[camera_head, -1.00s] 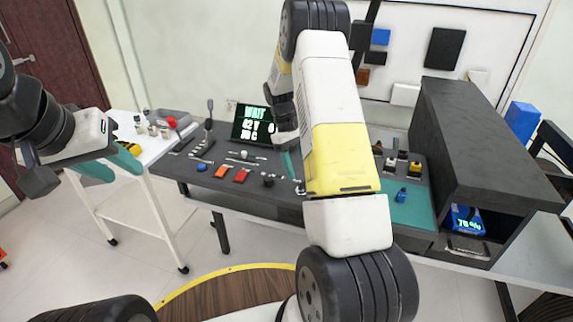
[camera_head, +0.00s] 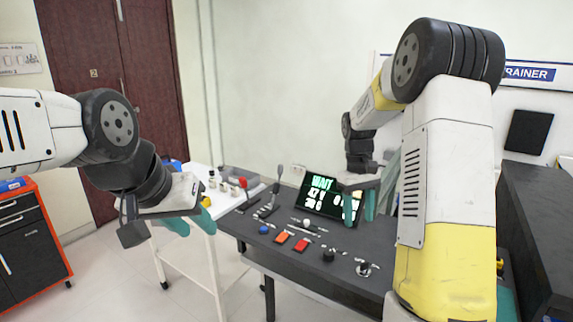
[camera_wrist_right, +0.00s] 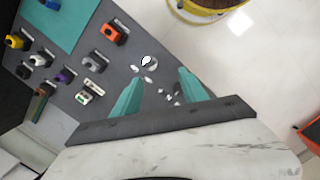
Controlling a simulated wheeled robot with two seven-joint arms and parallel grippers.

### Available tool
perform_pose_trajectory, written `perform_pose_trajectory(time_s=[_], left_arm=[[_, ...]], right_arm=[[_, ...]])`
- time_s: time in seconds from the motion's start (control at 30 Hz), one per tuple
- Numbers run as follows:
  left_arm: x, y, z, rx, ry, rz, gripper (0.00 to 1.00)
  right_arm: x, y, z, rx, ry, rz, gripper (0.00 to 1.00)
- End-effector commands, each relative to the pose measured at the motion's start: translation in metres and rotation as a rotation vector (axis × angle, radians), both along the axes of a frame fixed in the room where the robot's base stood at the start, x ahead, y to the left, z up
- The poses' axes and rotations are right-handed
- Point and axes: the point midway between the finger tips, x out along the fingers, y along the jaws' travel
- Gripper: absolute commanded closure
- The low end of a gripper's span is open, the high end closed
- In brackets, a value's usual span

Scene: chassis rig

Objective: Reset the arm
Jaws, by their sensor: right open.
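My left gripper (camera_head: 189,222) is at the left in the head view, in front of the white side table. Its two teal fingers look apart with nothing between them. My right gripper (camera_head: 359,206) hangs over the dark console (camera_head: 310,268), just in front of the lit screen (camera_head: 333,195). Its teal fingers are apart and empty. In the right wrist view the open fingers (camera_wrist_right: 160,93) are above the console surface, with small white marks and a round knob beyond. My right arm hides much of the console's right side in the head view.
The console carries an orange button (camera_head: 282,237), a red button (camera_head: 301,245), a red-topped lever (camera_head: 243,183) and several knobs. A white side table (camera_head: 190,250) stands left of it. A red-and-black tool cabinet (camera_head: 30,240) is at far left. A dark box (camera_head: 540,220) stands at right.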

Motion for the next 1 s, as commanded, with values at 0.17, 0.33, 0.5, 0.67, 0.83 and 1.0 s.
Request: perform_pose_trajectory(time_s=[0.17,0.33,0.5,0.67,0.83,1.0], left_arm=[[0.0,0.0,0.0,0.0,0.0,0.0,0.64],[0.0,0.0,0.0,0.0,0.0,0.0,0.64],[0.0,0.0,0.0,0.0,0.0,0.0,0.64],[0.0,0.0,0.0,0.0,0.0,0.0,0.64],[0.0,0.0,0.0,0.0,0.0,0.0,0.64],[0.0,0.0,0.0,0.0,0.0,0.0,0.64]], right_arm=[[-0.046,0.021,0.064,0.064,-0.166,-0.063,0.49],[-0.095,0.04,0.105,0.127,-0.314,-0.121,0.49],[-0.147,0.059,0.129,0.197,-0.456,-0.176,0.49],[-0.191,0.072,0.137,0.257,-0.572,-0.223,0.49],[-0.218,0.081,0.136,0.3,-0.646,-0.255,0.49],[-0.226,0.084,0.134,0.314,-0.668,-0.267,0.49]])
